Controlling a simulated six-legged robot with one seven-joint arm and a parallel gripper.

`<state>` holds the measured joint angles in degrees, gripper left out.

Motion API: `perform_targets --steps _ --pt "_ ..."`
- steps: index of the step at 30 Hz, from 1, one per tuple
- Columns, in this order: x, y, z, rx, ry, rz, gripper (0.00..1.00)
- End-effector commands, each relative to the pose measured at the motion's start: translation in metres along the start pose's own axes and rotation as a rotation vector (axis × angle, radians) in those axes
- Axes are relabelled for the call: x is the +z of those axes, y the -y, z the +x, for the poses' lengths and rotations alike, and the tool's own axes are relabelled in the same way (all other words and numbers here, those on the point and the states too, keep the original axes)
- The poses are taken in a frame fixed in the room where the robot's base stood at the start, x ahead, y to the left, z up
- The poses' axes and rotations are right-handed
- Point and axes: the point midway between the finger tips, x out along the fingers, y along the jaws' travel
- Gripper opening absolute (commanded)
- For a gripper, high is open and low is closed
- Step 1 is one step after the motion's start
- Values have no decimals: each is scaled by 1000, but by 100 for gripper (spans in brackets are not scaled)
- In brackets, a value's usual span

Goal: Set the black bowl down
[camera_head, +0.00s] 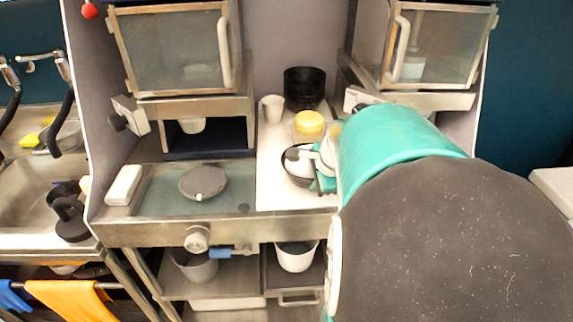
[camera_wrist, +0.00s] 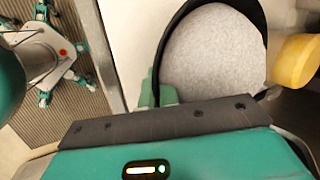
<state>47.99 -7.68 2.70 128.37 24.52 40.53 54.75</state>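A black bowl (camera_head: 290,172) with a pale grey-white filling is at the counter's front right in the head view, partly hidden by my gripper (camera_head: 315,172). The wrist view shows this bowl (camera_wrist: 259,12) from above, with its dark rim curving around the filling. The green fingertips of my gripper (camera_wrist: 157,92) are close together on the bowl's left rim and look shut on it. The bowl is over or on the white counter (camera_head: 268,178); I cannot tell whether its base touches.
A yellow-topped container (camera_head: 309,124) stands just behind the held bowl, and a white cup (camera_head: 272,108) is behind it to the left. A grey round lid (camera_head: 203,182) lies on the glass-like plate at left. A knob (camera_head: 197,239) sticks out of the front edge.

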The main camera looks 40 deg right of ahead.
Motion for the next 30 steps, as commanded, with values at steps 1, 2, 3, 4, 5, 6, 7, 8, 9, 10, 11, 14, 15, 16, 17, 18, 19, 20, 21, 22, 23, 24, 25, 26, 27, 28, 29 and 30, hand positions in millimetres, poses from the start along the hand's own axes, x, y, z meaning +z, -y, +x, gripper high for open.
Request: perform_targets --steps 1,2,3,4,5,6,7,8,9,10,11,14,15,16,17,18,19,20,21,22,23,24,25,26,27,28,29,30 --pt "1 0 0 0 1 -2 0" --pt "1 0 1 0 1 -2 0" --pt "1 -1 2 1 1 -2 0" --pt "1 -1 3 1 1 -1 0" --pt "1 -1 3 2 1 -1 6" --pt "1 -1 3 1 1 -1 14" --pt "2 -1 3 1 1 -1 20" --pt "2 -1 3 1 1 -1 24" --pt "2 -1 3 1 1 -1 24" --pt "2 0 3 2 1 -1 24" --pt "2 0 3 1 1 -2 24" --pt "1 0 3 1 1 -1 24" --pt "1 0 3 1 1 -2 24" --pt "1 0 3 1 1 -2 24" --pt "1 1 2 1 1 -2 24" --pt "1 2 0 0 1 -2 24" --pt "1 2 -2 -1 0 -3 24" --pt "1 2 -5 -2 0 -3 24" --pt "0 2 -10 -3 0 -3 24" --pt "0 2 -14 -2 0 -3 24" --pt "0 2 -19 -3 -1 -4 24" --pt "0 2 -26 -3 -1 -4 24" --pt "0 2 -33 -4 -1 -3 24" --pt "0 2 -39 -4 0 -2 24" --pt "0 3 -49 -5 -1 -3 24" --pt "0 3 -55 -5 -1 -4 24" --pt "0 3 -62 -5 -1 -4 24" --pt "0 2 -71 -4 -1 -3 24"
